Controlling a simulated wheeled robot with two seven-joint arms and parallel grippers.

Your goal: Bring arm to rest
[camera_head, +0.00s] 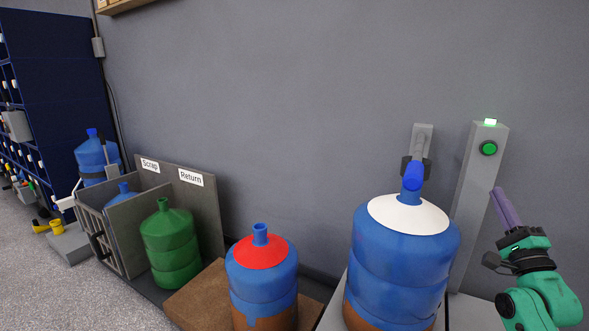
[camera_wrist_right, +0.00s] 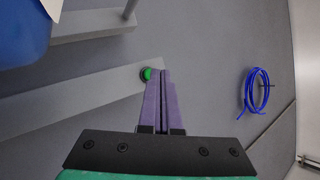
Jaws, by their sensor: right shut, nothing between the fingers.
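My right gripper (camera_head: 506,208) is at the right of the head view, on a green and black arm, with its purple fingers pointing up. Its fingers also show in the right wrist view (camera_wrist_right: 161,72), closed together with nothing between them. They are beside a grey post (camera_head: 474,180) that carries a round green button (camera_head: 488,149) and a lit green lamp on top. In the wrist view the green button (camera_wrist_right: 147,74) shows near the fingertips; I cannot tell whether they touch. My left gripper is not in view.
A large blue jug (camera_head: 405,255) with a white collar stands left of the post, below a wall fitting (camera_head: 420,145). A red-collared blue jug (camera_head: 262,285) and a green jug (camera_head: 168,245) stand further left, near the Scrap and Return bays. A blue tubing coil (camera_wrist_right: 257,92) shows in the wrist view.

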